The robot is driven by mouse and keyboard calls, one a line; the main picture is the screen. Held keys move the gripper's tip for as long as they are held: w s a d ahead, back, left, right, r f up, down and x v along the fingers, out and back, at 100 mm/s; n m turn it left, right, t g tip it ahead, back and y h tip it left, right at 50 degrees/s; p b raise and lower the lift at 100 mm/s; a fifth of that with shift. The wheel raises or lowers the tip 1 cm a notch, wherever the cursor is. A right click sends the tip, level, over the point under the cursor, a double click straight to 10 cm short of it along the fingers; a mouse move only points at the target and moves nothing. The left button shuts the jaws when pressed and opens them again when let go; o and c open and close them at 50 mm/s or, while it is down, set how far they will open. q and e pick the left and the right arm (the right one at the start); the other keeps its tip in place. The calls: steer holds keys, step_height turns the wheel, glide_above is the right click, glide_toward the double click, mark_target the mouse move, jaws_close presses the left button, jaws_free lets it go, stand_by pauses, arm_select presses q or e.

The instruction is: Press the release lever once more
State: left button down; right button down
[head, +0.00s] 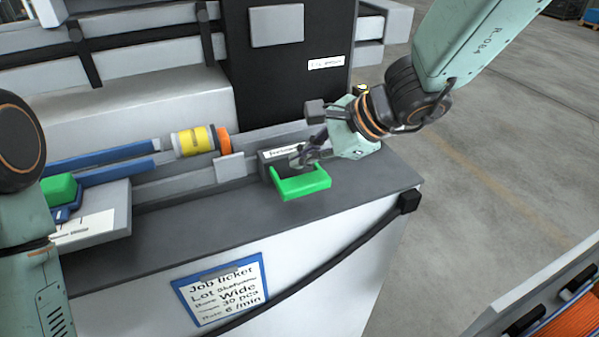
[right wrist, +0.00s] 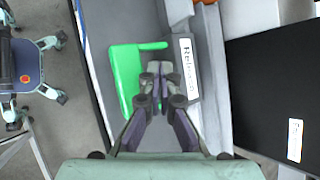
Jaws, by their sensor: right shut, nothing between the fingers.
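The release lever (head: 303,186) is a green U-shaped handle on the front of a dark block with a white label, near the right end of the machine's grey ledge. In the right wrist view the green lever (right wrist: 125,75) lies beside the label reading "Release" (right wrist: 188,66). My right gripper (head: 299,160) is shut and empty, its fingertips at the lever, between its side arms. In the right wrist view the gripper (right wrist: 155,72) overlaps the lever's inner side; I cannot tell whether it touches.
A yellow and orange cylinder (head: 194,141) lies at the end of blue rails (head: 110,170) left of the lever. A job ticket (head: 222,290) hangs on the front panel. A dark column (head: 295,80) stands behind. The front ledge is clear.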

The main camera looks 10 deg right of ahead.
steer(key=shift+w+d+f, duration=0.1)
steer(key=shift+d, duration=0.05)
steer(key=shift+s, duration=0.25)
steer(key=shift+w, duration=0.2)
stand_by(0.3)
steer(key=shift+s+f+b, duration=0.2)
steer(key=shift+s+b, duration=0.05)
steer(key=shift+b, duration=0.25)
steer(key=shift+f, duration=0.1)
steer(key=shift+w, duration=0.1)
